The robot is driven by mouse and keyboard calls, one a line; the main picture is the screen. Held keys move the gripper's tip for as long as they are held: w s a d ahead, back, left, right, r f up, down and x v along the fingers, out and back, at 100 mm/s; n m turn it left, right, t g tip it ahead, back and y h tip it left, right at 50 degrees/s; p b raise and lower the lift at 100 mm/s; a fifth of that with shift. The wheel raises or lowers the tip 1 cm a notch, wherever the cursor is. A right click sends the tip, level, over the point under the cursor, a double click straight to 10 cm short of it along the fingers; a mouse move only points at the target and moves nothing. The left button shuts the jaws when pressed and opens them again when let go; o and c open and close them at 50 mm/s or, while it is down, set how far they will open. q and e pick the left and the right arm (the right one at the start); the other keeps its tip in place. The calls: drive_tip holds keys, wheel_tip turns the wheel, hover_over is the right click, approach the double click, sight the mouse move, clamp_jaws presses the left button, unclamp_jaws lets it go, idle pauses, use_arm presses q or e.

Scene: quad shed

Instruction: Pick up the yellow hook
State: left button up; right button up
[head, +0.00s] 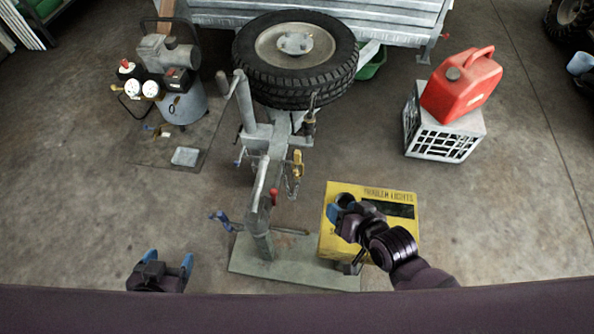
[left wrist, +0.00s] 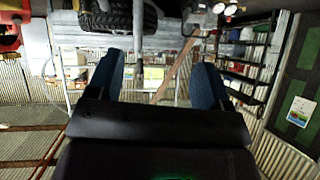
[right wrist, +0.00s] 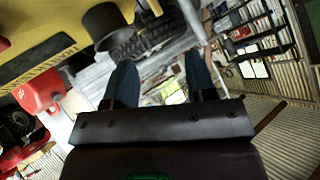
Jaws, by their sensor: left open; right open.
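The yellow hook (head: 298,161) hangs with a chain on the right side of the grey trailer coupling, in the middle of the head view. My right gripper (head: 347,204) is open over the yellow box, to the right of and nearer than the hook, and apart from it. Its two blue fingers (right wrist: 160,82) show spread with nothing between them in the right wrist view. My left gripper (head: 168,262) is open and empty at the lower left, well away from the hook. Its blue fingers (left wrist: 156,82) are wide apart in the left wrist view. I cannot make out the hook surely in either wrist view.
A yellow box (head: 400,195) stands under my right gripper. The grey trailer tongue (head: 262,185) rises from a flat plate (head: 300,268), with a spare tyre (head: 260,70) behind. A compressor (head: 185,100) stands left; a red can (head: 462,85) sits on a crate (head: 440,140) right.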

drive_tip(key=w+a+f+n+g+y+b, duration=0.1)
drive_tip(key=w+a+g+b, duration=0.15)
drive_tip(key=a, duration=0.35)
drive_tip(key=w+a+f+g+y+b, duration=0.1)
drive_tip(key=w+a+f+g+y, duration=0.15)
drive_tip(key=a, duration=0.45)
drive_tip(key=m+g+h+b, duration=0.4)
drive_tip(key=h+b, duration=0.4)
drive_tip(key=h, duration=0.1)
hover_over(298, 153)
wheel_tip(298, 153, down, 2)
drive_tip(key=shift+a+f, duration=0.1)
drive_tip(key=shift+a, duration=0.05)
drive_tip(key=shift+g, duration=0.3)
wheel_tip(298, 153, down, 5)
drive_tip(key=shift+s+f+b, duration=0.1)
drive_tip(key=shift+b, duration=0.75)
drive_tip(key=shift+f, duration=0.4)
drive_tip(key=shift+f+b, duration=0.35)
drive_tip(key=shift+b, duration=0.1)
drive_tip(key=f+b, duration=0.2)
drive_tip(key=f, duration=0.1)
drive_tip(key=shift+w+f, duration=0.3)
drive_tip(key=shift+f, duration=0.25)
use_arm(q)
wheel_tip(298, 153, down, 9)
drive_tip(key=d+m, duration=0.1)
drive_tip(key=shift+w+m+h, duration=0.25)
drive_tip(key=shift+m+h, duration=0.15)
